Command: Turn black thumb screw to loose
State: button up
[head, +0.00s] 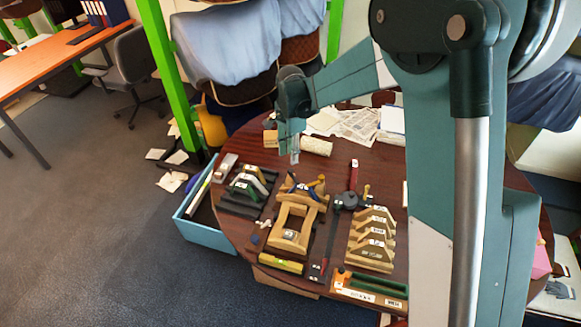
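My gripper (294,152) points down above the far part of the round dark wooden table, behind the wooden fixture. Its fingers are small and seen side-on, so I cannot tell whether they are open or shut. I cannot tell which part is the black thumb screw at this size. My gripper appears apart from the fixture.
A green-and-grey stand (246,186) is left of the fixture; a stepped wooden block rack (372,240) is right. A red-handled tool (353,175), a pale cylinder (316,146) and papers (357,125) lie behind. A yellow level (281,265) and green-orange tray (370,287) line the front. My arm hides the right side.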

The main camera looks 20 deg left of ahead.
aim_at(290, 169)
jog(key=shift+f, duration=3.8)
jog(key=c, duration=0.9)
